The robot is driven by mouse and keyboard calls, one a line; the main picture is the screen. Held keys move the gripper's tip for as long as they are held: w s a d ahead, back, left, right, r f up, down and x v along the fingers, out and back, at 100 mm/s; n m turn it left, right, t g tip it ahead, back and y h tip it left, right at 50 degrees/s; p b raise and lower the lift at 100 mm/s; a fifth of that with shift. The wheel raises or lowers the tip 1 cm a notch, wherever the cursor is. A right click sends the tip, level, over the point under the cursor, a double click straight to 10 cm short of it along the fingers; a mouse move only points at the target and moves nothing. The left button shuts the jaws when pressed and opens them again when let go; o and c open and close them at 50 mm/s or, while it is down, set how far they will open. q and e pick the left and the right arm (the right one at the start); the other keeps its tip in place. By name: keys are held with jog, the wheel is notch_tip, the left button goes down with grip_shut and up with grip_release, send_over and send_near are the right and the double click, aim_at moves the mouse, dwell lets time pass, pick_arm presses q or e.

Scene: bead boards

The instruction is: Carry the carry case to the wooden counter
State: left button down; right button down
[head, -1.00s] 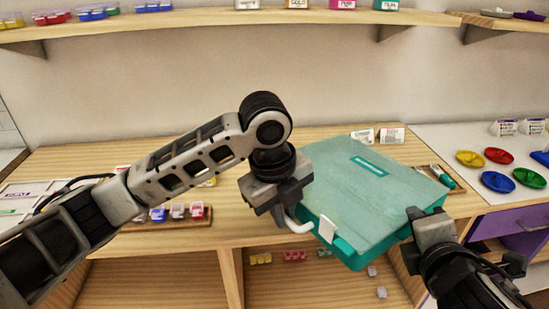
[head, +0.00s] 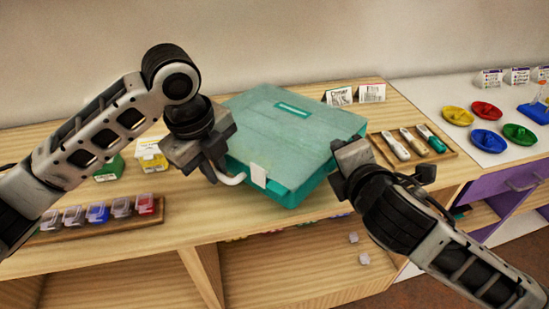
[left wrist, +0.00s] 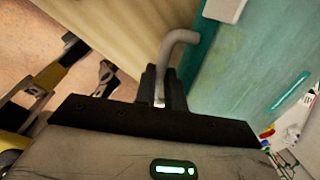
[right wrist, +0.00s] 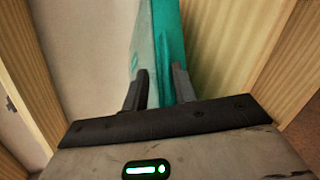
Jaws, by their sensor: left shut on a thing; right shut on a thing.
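The teal carry case (head: 285,130), with a white latch and a pale handle, is at the centre of the head view, lid shut and slightly tilted in the picture. My left gripper (head: 212,165) is shut on its handle at the near left corner; the left wrist view shows the grey handle (left wrist: 172,50) between the fingers. My right gripper (head: 345,165) is shut on the case's right edge; the right wrist view shows the teal edge (right wrist: 167,45) between the fingers. The wooden counter (head: 150,222) lies beneath the case. Whether the case touches it I cannot tell.
A rack of small lidded boxes (head: 95,214) and a yellow-and-white box (head: 150,155) stand left of the case. A tray with pen-like tools (head: 455,150) and label cards (head: 372,93) are to its right and behind. Coloured dishes (head: 486,110) sit on the white top farther right.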

pick_arm(q)
jog(key=shift+w, duration=0.1)
pick_arm(e)
jog(key=shift+f, duration=0.1)
